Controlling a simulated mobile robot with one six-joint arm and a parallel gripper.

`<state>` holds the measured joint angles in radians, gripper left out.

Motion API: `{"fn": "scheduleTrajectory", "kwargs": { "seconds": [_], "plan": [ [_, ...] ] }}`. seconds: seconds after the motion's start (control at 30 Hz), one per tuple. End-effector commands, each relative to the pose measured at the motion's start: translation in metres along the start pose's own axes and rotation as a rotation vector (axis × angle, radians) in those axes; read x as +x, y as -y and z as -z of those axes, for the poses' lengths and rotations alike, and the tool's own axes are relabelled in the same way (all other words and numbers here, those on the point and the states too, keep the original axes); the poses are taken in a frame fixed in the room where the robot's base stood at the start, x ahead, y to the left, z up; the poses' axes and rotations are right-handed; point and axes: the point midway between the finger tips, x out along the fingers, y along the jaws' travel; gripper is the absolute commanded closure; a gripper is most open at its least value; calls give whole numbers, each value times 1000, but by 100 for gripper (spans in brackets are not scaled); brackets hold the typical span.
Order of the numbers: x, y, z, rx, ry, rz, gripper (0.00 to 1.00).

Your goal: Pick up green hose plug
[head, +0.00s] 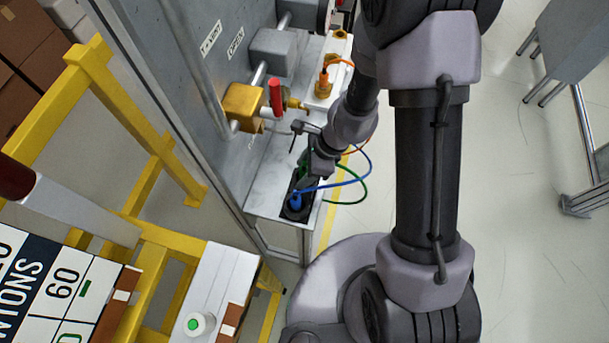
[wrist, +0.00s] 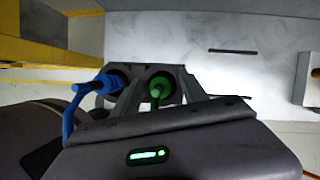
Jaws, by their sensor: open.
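The green hose plug (wrist: 158,88) sits in the right-hand round socket of a dark holder in the wrist view. In the head view, the green plug (head: 303,171) is partly hidden beside my gripper. My gripper (wrist: 161,80) is open, with one finger on each side of the green plug. I cannot tell whether the fingers touch it. The blue hose plug (wrist: 98,84) sits in the socket to the left, outside the fingers; it also shows in the head view (head: 296,201).
The dark holder (head: 293,214) stands near the front end of a grey bench (head: 262,190). Blue and green hoses loop out to its right. An orange plug (head: 323,86) and a red-handled valve (head: 275,98) stand farther back. A metal panel (head: 170,70) rises along the bench's left.

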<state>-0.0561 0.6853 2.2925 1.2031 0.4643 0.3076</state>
Motion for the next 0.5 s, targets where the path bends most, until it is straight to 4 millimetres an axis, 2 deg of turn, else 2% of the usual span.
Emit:
{"fn": "scheduleTrajectory", "kwargs": {
  "seconds": [0.07,0.3,0.5],
  "plan": [
    [-1,0,0,0,0,0,53],
    [-1,0,0,0,0,0,100],
    [-1,0,0,0,1,0,100]
  ]
}}
